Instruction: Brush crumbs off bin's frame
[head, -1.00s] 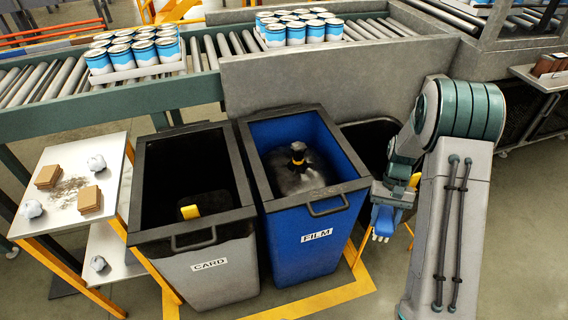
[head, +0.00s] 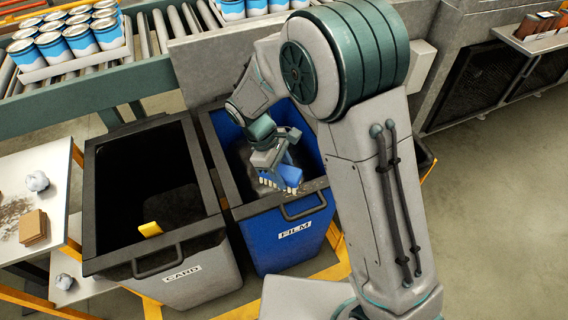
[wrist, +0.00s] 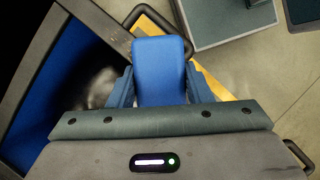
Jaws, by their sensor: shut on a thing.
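My gripper (head: 268,166) is shut on a blue hand brush (head: 288,176) with pale bristles facing down. It holds the brush over the front part of the blue FILM bin (head: 275,244), close to the bin's dark frame (head: 262,208). I cannot tell whether the bristles touch the frame. In the wrist view the brush's blue back (wrist: 160,75) sits between the fingers, with the bin's dark frame (wrist: 95,22) beyond and to the left. Brown crumbs (head: 12,215) lie on the white table at the left.
A roller conveyor (head: 150,35) with cans runs behind. A cardboard stack (head: 33,226) and crumpled paper (head: 37,181) lie on the table. Open floor is at the right.

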